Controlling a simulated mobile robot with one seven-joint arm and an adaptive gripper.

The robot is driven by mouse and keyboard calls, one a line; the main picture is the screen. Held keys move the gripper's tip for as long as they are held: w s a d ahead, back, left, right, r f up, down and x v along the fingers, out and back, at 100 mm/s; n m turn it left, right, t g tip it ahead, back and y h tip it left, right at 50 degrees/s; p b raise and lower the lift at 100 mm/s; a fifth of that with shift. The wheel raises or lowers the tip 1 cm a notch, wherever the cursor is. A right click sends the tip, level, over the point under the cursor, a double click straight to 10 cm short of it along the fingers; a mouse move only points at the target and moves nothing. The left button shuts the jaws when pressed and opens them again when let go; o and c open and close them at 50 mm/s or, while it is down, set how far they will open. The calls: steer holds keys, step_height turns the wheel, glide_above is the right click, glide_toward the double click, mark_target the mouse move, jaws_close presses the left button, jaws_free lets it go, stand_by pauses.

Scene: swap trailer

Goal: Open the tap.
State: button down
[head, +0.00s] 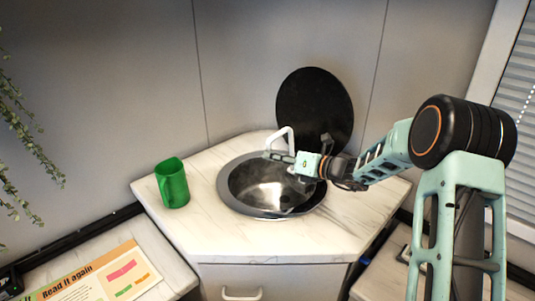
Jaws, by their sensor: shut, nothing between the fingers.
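The tap (287,132) is a white bent spout at the back of the round metal sink (226,193). My gripper (268,154) reaches in from the right above the sink, with its shut fingers pointing left. In this view the fingers overlap the lower part of the tap, so its base is hidden. I cannot tell whether they touch it. No separate tap handle can be made out. No running water is visible.
A green mug (172,184) stands on the white marble-patterned counter (225,236) left of the sink. A round black lid (313,100) stands upright behind the sink. A printed board (100,278) lies at lower left. A plant (20,130) hangs at the left.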

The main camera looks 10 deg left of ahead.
steer(key=shift+w+d+r+p, duration=0.7)
steer(key=shift+w+r+p, duration=0.25)
steer(key=shift+r+p, duration=0.05)
steer(key=shift+w+d+r, duration=0.1)
steer(key=shift+d+r, duration=0.05)
